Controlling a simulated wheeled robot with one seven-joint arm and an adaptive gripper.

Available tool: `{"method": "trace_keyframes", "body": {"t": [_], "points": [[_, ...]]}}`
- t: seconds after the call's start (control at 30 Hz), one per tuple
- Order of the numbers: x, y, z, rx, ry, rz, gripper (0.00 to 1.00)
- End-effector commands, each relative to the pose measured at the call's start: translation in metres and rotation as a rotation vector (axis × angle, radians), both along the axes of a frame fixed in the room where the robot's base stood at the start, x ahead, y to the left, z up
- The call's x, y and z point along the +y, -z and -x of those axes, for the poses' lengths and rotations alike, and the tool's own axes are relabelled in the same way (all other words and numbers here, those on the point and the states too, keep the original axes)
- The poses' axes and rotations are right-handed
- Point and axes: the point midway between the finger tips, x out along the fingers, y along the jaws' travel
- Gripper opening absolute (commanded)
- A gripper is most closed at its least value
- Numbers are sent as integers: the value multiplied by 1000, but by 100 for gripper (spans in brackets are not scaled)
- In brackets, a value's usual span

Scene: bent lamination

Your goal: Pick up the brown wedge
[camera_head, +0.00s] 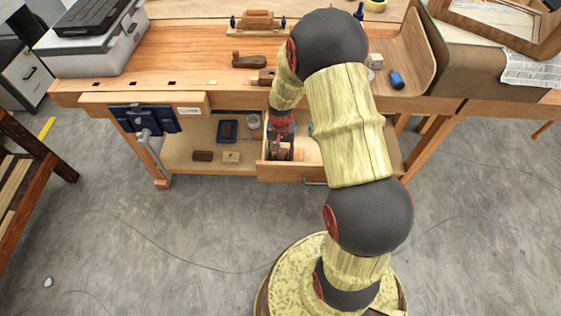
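My gripper (279,143) points down into the open drawer (262,171) under the workbench. A small brown block (281,152), possibly the brown wedge, shows right at my fingertips in the drawer. I cannot tell whether my fingers touch or hold it. A paler wooden piece (299,155) lies beside it to the right. Another dark brown block (203,156) lies on the lower shelf to the left, outside the drawer. My arm hides part of the drawer's right side.
The drawer front and its handle (314,183) stick out of the bench. The lower shelf holds a pale block (231,157), a blue tray (227,130) and a can (253,121). A blue vise (146,120) is at the left. A brown plane (249,61) lies on the benchtop (190,60).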

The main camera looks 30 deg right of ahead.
Motion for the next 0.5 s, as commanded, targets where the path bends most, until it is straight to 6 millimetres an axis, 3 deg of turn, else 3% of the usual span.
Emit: {"method": "trace_keyframes", "body": {"t": [0.1, 0.33, 0.5], "points": [[0, 14, -1, -1, 0, 0, 39], [0, 13, -1, -2, -1, 1, 38], [0, 13, -1, -1, -1, 0, 28]]}}
